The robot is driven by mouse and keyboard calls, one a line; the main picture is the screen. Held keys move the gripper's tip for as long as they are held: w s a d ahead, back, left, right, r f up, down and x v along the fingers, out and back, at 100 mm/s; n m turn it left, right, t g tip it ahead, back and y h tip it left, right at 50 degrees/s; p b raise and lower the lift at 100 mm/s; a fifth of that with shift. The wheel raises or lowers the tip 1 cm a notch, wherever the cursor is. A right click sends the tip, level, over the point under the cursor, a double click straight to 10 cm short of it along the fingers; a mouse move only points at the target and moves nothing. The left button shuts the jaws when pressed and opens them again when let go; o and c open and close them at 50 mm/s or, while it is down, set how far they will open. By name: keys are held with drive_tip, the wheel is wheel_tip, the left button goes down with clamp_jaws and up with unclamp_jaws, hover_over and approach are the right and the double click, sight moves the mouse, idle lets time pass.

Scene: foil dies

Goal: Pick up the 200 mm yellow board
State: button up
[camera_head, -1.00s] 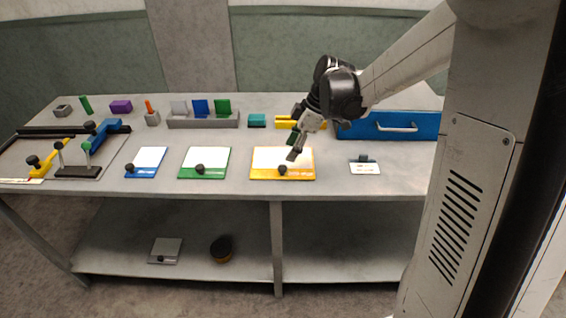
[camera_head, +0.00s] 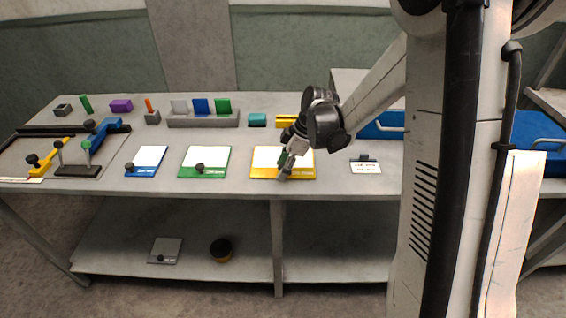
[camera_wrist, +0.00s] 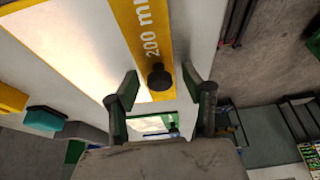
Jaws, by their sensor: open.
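The yellow board (camera_head: 264,172) lies flat on the bench near its front edge, with a white face and a yellow front band. In the wrist view its yellow band (camera_wrist: 130,22) reads "200 m", the rest cut off, and carries a black knob (camera_wrist: 159,76). My gripper (camera_head: 283,176) is over the board's front part. In the wrist view my gripper (camera_wrist: 160,88) is open, with its two fingers apart on either side of the knob. Whether the fingers touch the board cannot be told. The knob is hidden behind my gripper in the head view.
A green board (camera_head: 205,160) and a blue board (camera_head: 147,160) lie to the left on the bench. A small white card (camera_head: 366,168) lies to the right. A grey slotted holder (camera_head: 203,122), a teal block (camera_head: 257,120) and a blue drawer front (camera_head: 380,126) stand behind.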

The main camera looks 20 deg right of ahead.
clamp_jaws()
drive_tip(key=shift+r, duration=0.2)
